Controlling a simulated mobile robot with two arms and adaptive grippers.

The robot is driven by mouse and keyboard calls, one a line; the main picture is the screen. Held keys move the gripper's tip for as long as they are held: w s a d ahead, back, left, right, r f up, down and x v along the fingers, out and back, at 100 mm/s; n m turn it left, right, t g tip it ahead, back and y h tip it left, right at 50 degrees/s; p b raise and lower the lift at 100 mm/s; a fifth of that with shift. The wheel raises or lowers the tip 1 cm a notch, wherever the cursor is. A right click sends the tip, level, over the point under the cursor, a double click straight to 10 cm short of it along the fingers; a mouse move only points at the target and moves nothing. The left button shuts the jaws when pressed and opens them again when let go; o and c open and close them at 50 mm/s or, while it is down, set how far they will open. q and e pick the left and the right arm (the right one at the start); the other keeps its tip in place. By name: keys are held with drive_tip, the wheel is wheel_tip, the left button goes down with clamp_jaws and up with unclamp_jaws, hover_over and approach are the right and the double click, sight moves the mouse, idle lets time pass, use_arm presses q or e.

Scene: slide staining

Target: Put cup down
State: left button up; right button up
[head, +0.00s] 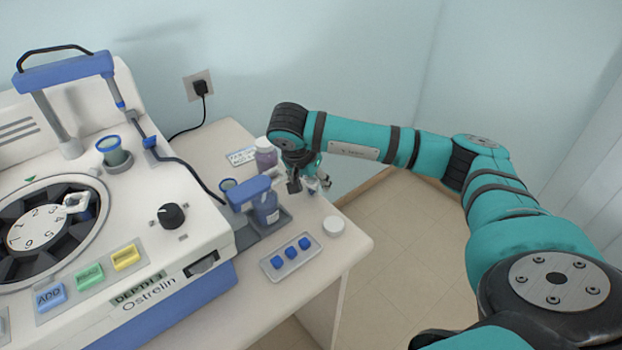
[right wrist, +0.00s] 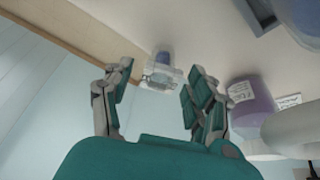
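A small clear cup with a blue part (right wrist: 161,72) stands on the white table near its right edge. In the head view the cup (head: 318,186) is partly hidden by my right gripper (head: 304,178). In the right wrist view my right gripper (right wrist: 158,68) has its two fingers apart, one on each side of the cup. The cup is at the fingertips, with a gap to the left finger and a narrower one to the right finger. My left gripper is in neither view.
The staining machine (head: 170,190) fills the left.

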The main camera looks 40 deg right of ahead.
drive_tip(key=shift+r, duration=0.25)
drive_tip(key=shift+a+r, duration=0.15)
drive_tip(key=shift+r, duration=0.1)
drive_tip(key=v, duration=1.1)
drive_tip(key=shift+r+b, duration=0.25)
drive_tip(key=shift+b, duration=0.15)
drive_tip(key=shift+f, duration=0.1)
